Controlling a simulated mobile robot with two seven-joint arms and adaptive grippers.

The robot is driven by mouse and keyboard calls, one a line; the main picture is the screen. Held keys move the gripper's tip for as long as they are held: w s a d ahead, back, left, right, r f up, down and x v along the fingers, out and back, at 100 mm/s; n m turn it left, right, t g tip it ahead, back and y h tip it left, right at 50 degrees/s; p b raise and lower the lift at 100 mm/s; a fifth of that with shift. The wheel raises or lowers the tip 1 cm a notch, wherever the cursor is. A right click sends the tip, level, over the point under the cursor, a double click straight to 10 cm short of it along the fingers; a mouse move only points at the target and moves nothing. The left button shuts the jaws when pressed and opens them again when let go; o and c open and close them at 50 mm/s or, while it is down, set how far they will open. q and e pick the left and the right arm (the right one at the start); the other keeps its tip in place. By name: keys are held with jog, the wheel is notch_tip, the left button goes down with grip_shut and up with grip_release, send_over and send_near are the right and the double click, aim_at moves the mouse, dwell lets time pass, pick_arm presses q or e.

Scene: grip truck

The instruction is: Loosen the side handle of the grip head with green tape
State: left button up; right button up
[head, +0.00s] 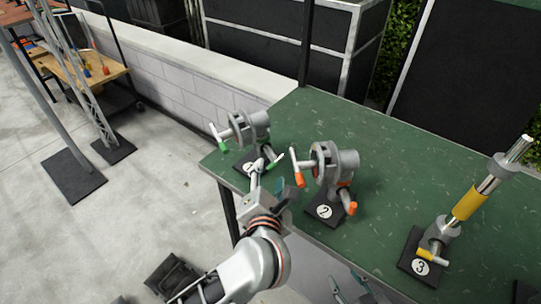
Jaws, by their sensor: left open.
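The grip head with green tape (258,122) stands on black base 1 at the left end of the green table. Its side handle (219,138) sticks out to the left with a green tip. Another green-tipped handle (272,166) points down at the front. My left gripper (286,186) is open, in front of and below this grip head, and overlaps the view of base 1. I see nothing held in it, and whether it touches the lower handle cannot be told. My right gripper (350,288) shows partly at the bottom edge, its fingers apart.
A grip head with orange tape (345,160) stands on base 2, right beside my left gripper. A post with yellow tape (468,203) stands on base 3 farther right. The green table (390,140) is clear behind them. A low wall (200,90) runs behind.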

aim_at(272, 155)
pick_arm(q)
jog(key=x, duration=0.7)
jog(key=shift+a, duration=0.1)
